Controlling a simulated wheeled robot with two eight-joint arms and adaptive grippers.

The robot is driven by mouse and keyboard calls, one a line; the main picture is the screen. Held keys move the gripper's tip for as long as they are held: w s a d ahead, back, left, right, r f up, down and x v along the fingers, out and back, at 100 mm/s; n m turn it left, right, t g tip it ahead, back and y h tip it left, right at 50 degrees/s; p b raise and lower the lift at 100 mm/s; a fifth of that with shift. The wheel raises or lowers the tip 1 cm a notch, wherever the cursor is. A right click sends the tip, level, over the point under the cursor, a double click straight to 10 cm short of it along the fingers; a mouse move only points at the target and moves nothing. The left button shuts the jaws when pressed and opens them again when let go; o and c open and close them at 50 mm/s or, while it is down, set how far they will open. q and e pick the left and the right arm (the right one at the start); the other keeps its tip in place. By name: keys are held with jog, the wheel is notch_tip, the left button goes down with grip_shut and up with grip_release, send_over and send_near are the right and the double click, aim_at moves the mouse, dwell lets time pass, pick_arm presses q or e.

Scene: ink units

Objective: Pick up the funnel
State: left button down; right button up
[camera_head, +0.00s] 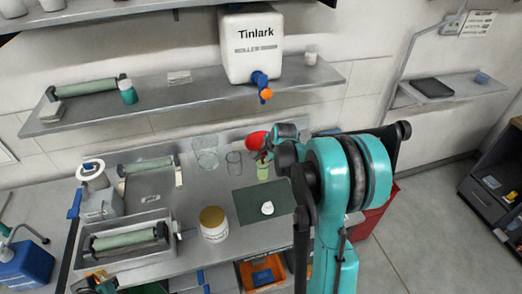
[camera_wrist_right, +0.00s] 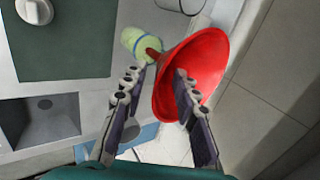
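The red funnel (camera_head: 256,140) is at the back of the bench in the head view, partly behind my right gripper (camera_head: 266,156). In the right wrist view the funnel (camera_wrist_right: 190,78) lies tilted, with its wide mouth to the right and its narrow end at a pale green container (camera_wrist_right: 140,44). My right gripper (camera_wrist_right: 158,112) is open there, with one finger on each side of the funnel's near part. I cannot tell whether the fingers touch it. A dark and teal part at the bottom left of the head view seems to be my left gripper (camera_head: 98,286); its fingers are unclear.
Glass beakers (camera_head: 205,152) stand left of the funnel. A dark green mat (camera_head: 250,205) with a white object lies in front. A jar with a tan lid (camera_head: 213,224) is left of the mat. A shelf (camera_head: 185,92) with a white Tinlark tank (camera_head: 250,45) hangs above.

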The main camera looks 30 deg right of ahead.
jog(key=shift+x, duration=1.25)
jog(key=shift+s+r, duration=0.1)
jog(key=shift+d, duration=0.1)
grip_shut()
